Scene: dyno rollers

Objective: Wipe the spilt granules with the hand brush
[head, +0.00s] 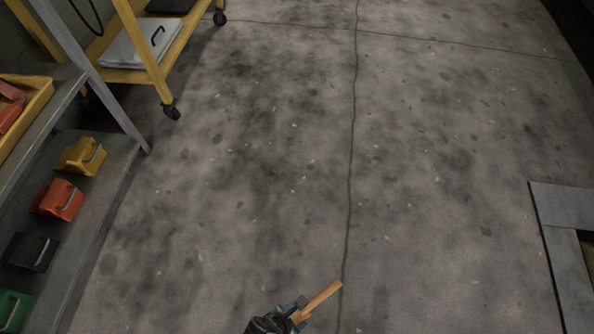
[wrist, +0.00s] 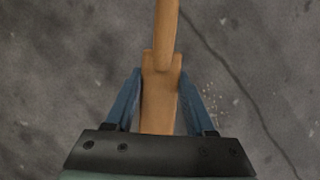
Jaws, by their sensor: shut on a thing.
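The hand brush (wrist: 163,75) has a plain tan wooden body. It lies between the two blue fingers of my gripper (wrist: 160,84), which is shut on it. The brush points away from the wrist and runs out of the top of the wrist view; no bristles show. In the head view the brush (head: 322,297) sticks out up and right from my gripper (head: 300,312) at the bottom edge. A small patch of pale granules (wrist: 211,103) lies on the floor to the right of the gripper in the wrist view. I cannot make out this patch in the head view.
The stained concrete floor (head: 280,170) is wide and clear, with a dark crack down it. A grey shelf (head: 110,160) with coloured boxes stands at left, and a yellow wheeled cart (head: 153,60) at upper left. A grey metal frame (head: 562,205) lies at right.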

